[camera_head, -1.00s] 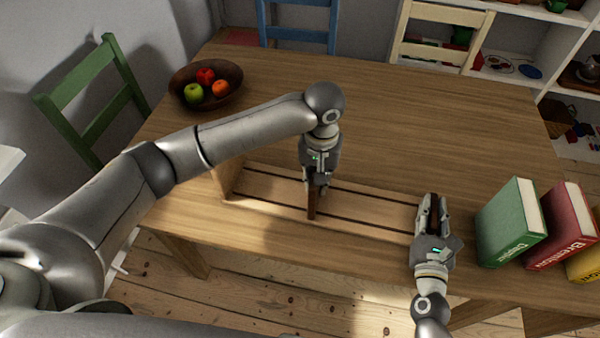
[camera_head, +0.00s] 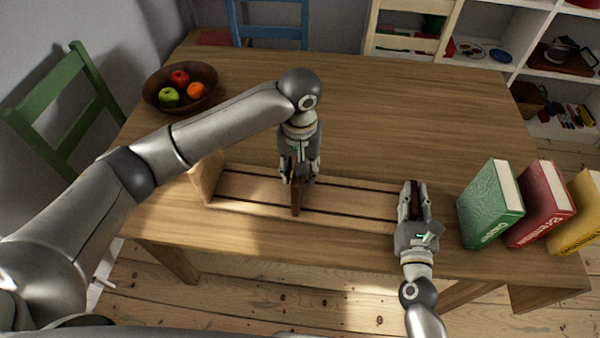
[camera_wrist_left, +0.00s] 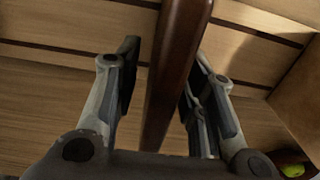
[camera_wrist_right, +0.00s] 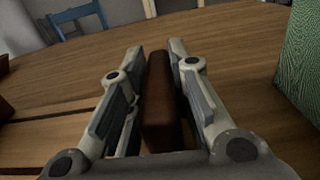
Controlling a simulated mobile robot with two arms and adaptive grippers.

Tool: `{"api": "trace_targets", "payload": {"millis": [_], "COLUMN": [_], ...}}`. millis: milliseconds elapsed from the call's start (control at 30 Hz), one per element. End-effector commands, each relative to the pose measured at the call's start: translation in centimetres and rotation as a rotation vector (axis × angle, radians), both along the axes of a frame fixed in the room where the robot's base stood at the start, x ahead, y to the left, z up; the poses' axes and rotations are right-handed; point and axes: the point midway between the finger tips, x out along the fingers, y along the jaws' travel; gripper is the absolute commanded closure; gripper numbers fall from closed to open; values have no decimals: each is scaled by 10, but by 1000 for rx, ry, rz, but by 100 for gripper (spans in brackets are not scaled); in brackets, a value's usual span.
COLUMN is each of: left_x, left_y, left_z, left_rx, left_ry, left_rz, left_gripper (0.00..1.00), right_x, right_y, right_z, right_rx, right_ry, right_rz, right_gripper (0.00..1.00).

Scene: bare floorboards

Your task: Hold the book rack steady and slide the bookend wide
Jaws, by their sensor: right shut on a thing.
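The book rack is a low slatted wooden base (camera_head: 345,207) near the table's front edge, with a light wooden end panel (camera_head: 207,178) at its left. The bookend (camera_head: 295,198) is a dark brown upright board standing across the slats. My left gripper (camera_head: 299,172) is over it from above. In the left wrist view the bookend (camera_wrist_left: 172,75) is between the fingers, with a gap at the left finger. My right gripper (camera_head: 412,195) is shut on the dark brown board at the rack's right end (camera_wrist_right: 160,105). My left gripper hides much of the bookend.
Green (camera_head: 490,208), red (camera_head: 540,205) and yellow (camera_head: 578,215) books stand right of my right gripper. A fruit bowl (camera_head: 180,88) is at the back left. The table (camera_head: 400,110) is clear behind the rack. Chairs and a shelf stand beyond it.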

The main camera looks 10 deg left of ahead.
Motion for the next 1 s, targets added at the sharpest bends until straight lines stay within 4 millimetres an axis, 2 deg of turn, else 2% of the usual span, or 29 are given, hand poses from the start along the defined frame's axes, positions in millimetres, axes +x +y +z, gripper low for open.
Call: {"api": "trace_targets", "payload": {"millis": [300,500,667,967,1000], "left_x": [0,0,0,0,0], "left_y": [-1,-1,-1,-1,-1], "left_z": [69,95,102,102,102], "left_rx": [-4,-3,-2,-2,-2], "left_ry": [-4,-2,0,0,0], "left_rz": [-2,-2,-1,-2,-2], "left_gripper": [62,62,62,62,62], "right_x": [0,0,0,0,0], "right_y": [-2,-2,-2,-2,-2], "right_z": [0,0,0,0,0], "right_rx": [-1,-2,-2,-3,-3], "right_ry": [0,-1,-1,-1,-1], "right_rz": [-4,-4,-4,-4,-4], "right_gripper": [100,100,100,100,78]}}
